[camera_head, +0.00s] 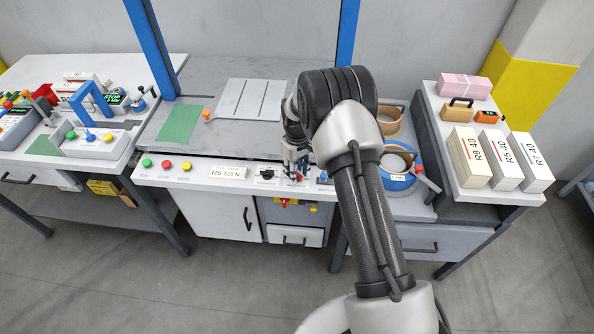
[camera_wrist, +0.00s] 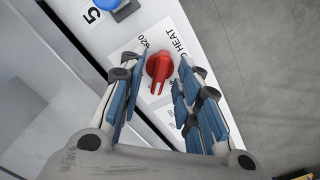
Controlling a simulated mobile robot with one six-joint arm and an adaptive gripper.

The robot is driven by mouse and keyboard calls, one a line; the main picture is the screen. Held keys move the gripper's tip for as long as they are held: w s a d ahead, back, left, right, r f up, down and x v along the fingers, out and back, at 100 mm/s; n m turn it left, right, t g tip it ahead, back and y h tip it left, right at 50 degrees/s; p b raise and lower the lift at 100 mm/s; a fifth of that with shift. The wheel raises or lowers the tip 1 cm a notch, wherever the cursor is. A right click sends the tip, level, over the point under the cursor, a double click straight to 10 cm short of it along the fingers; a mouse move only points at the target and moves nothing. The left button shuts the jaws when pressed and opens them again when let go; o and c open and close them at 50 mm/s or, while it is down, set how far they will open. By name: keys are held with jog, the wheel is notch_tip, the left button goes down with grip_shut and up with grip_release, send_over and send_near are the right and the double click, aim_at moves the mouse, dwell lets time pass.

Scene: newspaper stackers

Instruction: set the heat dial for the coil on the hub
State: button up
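The heat dial is a red knob (camera_wrist: 159,67) on a white plate with "HEAT" lettering and small scale numbers, partly hidden. Its pointer aims toward the bottom of the wrist view. My gripper (camera_wrist: 158,78) is open, with one blue-padded finger on each side of the knob; I cannot tell whether either touches it. In the head view my gripper (camera_head: 296,166) is low over the front panel, and a bit of red shows at its tips. A blue coil (camera_head: 396,183) with a white label lies right of my arm, partly hidden; whether it sits on a hub is unclear.
A black switch (camera_head: 267,173) and a card reading "R5" (camera_head: 228,173) are left of my gripper on the panel. Green, red and yellow buttons (camera_head: 167,164) are farther left. A tan coil (camera_head: 389,119) lies behind the blue one. Labelled stacks (camera_head: 500,160) stand at right.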

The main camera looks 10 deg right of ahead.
notch_tip(320, 180, up, 12)
dwell(0.4)
jog(key=shift+f, duration=0.1)
